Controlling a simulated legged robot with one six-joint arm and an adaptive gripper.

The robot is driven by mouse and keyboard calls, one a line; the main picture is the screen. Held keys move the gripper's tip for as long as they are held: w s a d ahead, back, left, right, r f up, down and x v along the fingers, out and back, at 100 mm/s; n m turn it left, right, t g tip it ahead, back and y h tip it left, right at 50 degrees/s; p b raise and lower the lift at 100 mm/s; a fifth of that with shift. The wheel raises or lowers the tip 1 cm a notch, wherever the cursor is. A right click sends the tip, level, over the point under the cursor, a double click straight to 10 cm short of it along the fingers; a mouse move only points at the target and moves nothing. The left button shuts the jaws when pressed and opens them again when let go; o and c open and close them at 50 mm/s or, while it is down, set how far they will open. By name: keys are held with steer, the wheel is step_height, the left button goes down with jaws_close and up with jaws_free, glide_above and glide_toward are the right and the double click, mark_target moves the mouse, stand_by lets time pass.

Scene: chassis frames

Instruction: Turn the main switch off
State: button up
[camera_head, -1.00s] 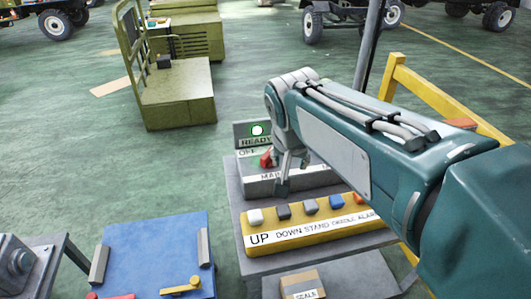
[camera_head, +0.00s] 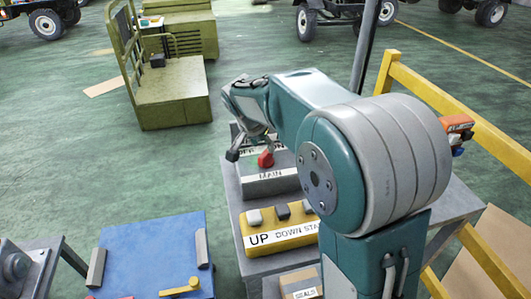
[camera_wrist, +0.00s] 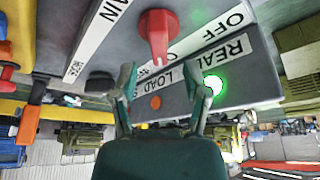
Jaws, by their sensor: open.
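The main switch has a red handle (camera_head: 266,160) on a grey box (camera_head: 272,185) labelled MAIN. In the wrist view the red handle (camera_wrist: 158,35) is beyond my fingertips, near an OFF label (camera_wrist: 238,18). Its narrow end points down in that picture, toward the gap between my fingers. My gripper (camera_head: 246,150) is beside the handle, to its left in the head view. In the wrist view my gripper (camera_wrist: 162,85) has its two fingers spread with nothing between them. No contact with the handle shows. My arm hides part of the OFF label in the head view.
A yellow button box (camera_head: 282,236) sits in front of the switch. A yellow rail (camera_head: 440,100) runs at right. A blue panel (camera_head: 150,255) is at left.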

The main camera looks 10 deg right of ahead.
mark_target(265, 152)
steer(key=x, duration=0.5)
jaws_close()
